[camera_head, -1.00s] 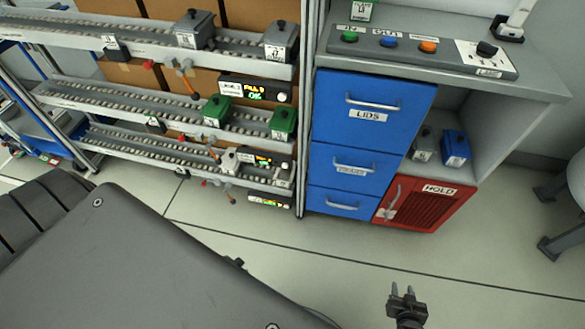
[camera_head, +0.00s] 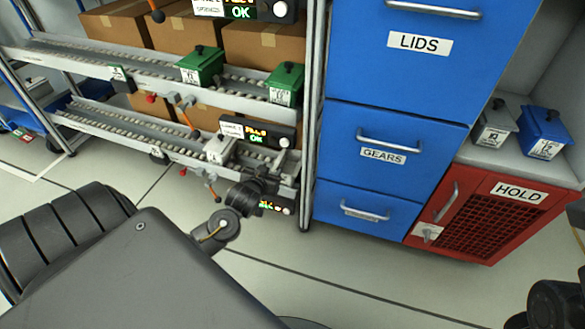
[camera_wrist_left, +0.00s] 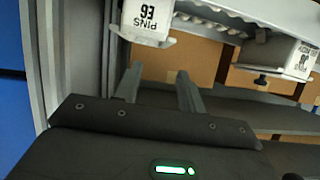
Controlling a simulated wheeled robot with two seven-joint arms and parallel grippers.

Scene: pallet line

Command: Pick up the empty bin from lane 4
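On the lowest lane (camera_head: 118,133) of the rack, a small pale bin (camera_head: 220,149) stands left of my left gripper (camera_head: 275,170). In the left wrist view, which is upside down, a white bin with a label like PINS (camera_wrist_left: 146,22) lies beyond the fingertips. A second labelled bin (camera_wrist_left: 292,55) with a dark knob is at the right. My left gripper (camera_wrist_left: 158,75) points at the lane end, its two fingers apart with nothing between them. I cannot see inside either bin. Dark parts of my right arm show at the lower right; its fingers cannot be made out.
Green bins (camera_head: 202,67) stand on the lane above. A lane display (camera_head: 258,132) reading OK hangs close over the lowest lane. A rack post (camera_head: 312,120) and blue drawers (camera_head: 390,150) are right of the gripper. The red HOLD cabinet (camera_head: 490,215) is farther right.

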